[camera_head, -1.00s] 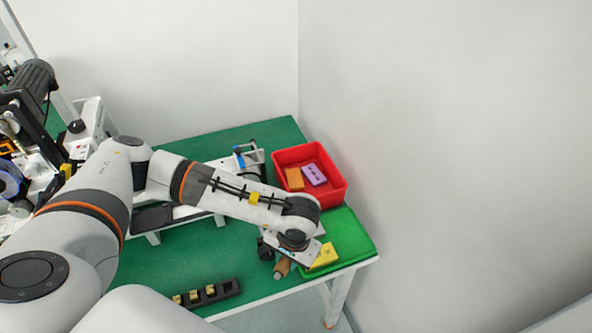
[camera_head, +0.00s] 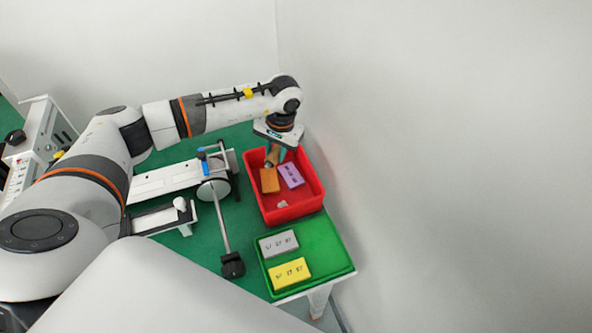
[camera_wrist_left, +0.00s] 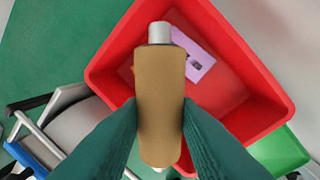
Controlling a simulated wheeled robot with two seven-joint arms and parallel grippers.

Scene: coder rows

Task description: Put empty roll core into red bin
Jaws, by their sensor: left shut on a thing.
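The empty roll core (camera_wrist_left: 160,105) is a brown cylinder with a grey end, held between the two fingers of my left gripper (camera_wrist_left: 160,118) in the left wrist view. In the head view my left gripper (camera_head: 272,157) is over the far part of the red bin (camera_head: 262,202), and the core is mostly hidden there. The red bin also shows below the core in the left wrist view (camera_wrist_left: 258,85). Inside the bin lie an orange block (camera_head: 269,181), a purple block (camera_head: 291,175) and a small pale piece (camera_head: 282,204). My right gripper is not in view.
A green tray (camera_head: 325,250) beside the bin holds a grey block (camera_head: 279,243) and a yellow block (camera_head: 290,272). A coder machine (camera_head: 213,180) with a long rod stands left of the bin on the green table. A white wall rises close on the right.

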